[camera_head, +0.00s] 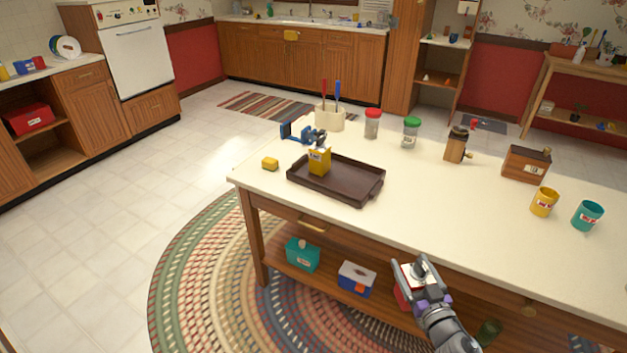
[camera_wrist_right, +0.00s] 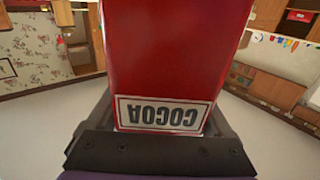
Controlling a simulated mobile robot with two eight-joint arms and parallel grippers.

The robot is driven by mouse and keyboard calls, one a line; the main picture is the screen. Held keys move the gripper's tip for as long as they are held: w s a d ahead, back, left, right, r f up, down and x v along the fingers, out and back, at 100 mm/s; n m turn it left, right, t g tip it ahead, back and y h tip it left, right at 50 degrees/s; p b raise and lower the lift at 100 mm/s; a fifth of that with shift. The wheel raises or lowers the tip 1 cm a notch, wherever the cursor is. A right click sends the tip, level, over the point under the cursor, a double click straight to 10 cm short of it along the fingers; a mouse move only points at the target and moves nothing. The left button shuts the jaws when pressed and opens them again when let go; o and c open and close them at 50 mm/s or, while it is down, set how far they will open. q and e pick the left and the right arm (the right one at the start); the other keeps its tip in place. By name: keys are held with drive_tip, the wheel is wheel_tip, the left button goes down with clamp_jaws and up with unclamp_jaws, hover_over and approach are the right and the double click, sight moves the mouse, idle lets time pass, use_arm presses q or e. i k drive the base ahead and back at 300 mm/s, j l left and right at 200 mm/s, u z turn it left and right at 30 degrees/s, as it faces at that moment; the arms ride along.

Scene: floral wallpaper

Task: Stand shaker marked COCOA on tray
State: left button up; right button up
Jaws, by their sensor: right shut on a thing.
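The red shaker (camera_head: 402,297) is in my right gripper (camera_head: 418,271), in front of the table's near edge, low and right of the tray. In the right wrist view the red shaker (camera_wrist_right: 175,60) fills the middle, with a white COCOA label that reads upside down there. The gripper is shut on it. The dark brown tray (camera_head: 345,196) lies on the table top near its left end. A yellow container (camera_head: 320,160) with a label stands on the tray at its back left; the rest of the tray is bare. My left gripper is not in view.
A mill (camera_head: 456,145), wooden box (camera_head: 526,163) and mugs (camera_head: 544,202) stand right. The table's middle front is clear.

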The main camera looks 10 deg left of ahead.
sight(361, 186)
drive_tip(key=l+u, duration=0.1)
drive_tip(key=u, duration=1.3)
drive_tip(key=l+u, duration=0.1)
drive_tip(key=l, duration=0.85)
